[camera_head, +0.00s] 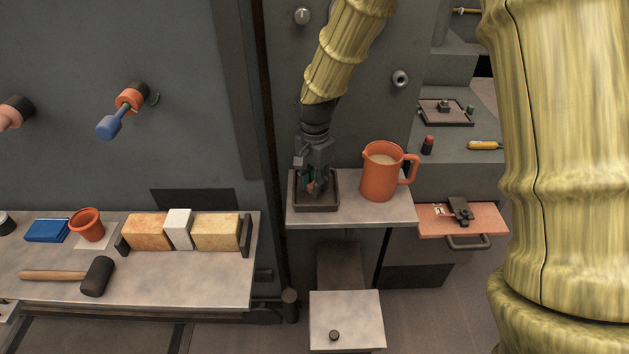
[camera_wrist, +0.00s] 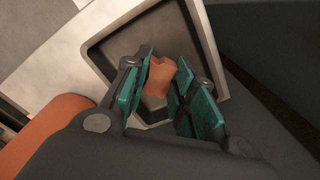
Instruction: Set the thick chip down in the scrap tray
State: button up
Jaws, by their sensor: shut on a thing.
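The thick chip is a small orange-brown piece, seen between the teal finger pads in the wrist view (camera_wrist: 160,78); a bit of it shows low in the head view (camera_head: 311,188). My gripper (camera_head: 314,186) points down and is shut on the chip. The scrap tray is a dark square tray with a raised rim (camera_head: 317,208) on a pale shelf; its inside fills the upper middle of the wrist view (camera_wrist: 130,40). The chip is over or inside the tray. I cannot tell whether it touches the floor.
An orange jug (camera_head: 380,180) with pale liquid stands close right of the tray on the same shelf (camera_head: 350,214). A wall panel rises behind the tray. A bench on the left holds blocks (camera_head: 148,232), a small orange pot (camera_head: 88,226) and a mallet (camera_head: 97,277).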

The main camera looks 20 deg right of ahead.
jog(key=shift+f, duration=0.55)
jog(key=o, duration=1.1)
jog(key=shift+r, duration=0.1)
notch_tip(320, 180, up, 12)
jog(key=shift+f, duration=0.1)
jog(key=shift+s+f, duration=0.1)
